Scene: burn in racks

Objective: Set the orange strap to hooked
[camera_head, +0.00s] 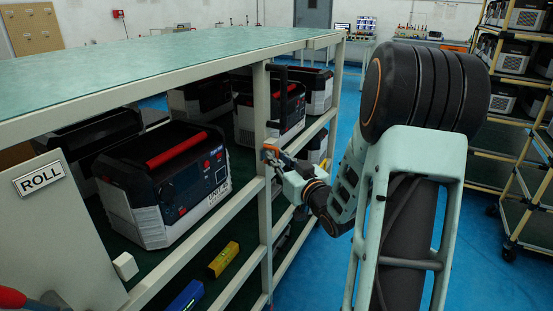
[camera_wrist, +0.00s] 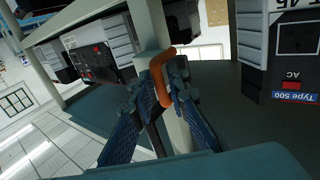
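The orange strap (camera_wrist: 158,72) shows in the wrist view as a bent orange loop in front of a pale rack post (camera_wrist: 150,30). My gripper (camera_wrist: 163,88) has a finger on each side of the strap, and its fingertips close in on it. In the head view the strap (camera_head: 270,151) is a small orange patch at the tip of my gripper (camera_head: 275,158), beside the front upright of the rack (camera_head: 263,120). The strap's far end and any hook are hidden or too small to make out.
Black and grey units with red handles (camera_head: 175,150) stand on the rack shelf behind the post. A yellow level (camera_head: 223,259) and a blue one (camera_head: 187,296) lie lower down. Another rack (camera_head: 510,120) stands at right. Blue floor (camera_head: 310,270) is clear between.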

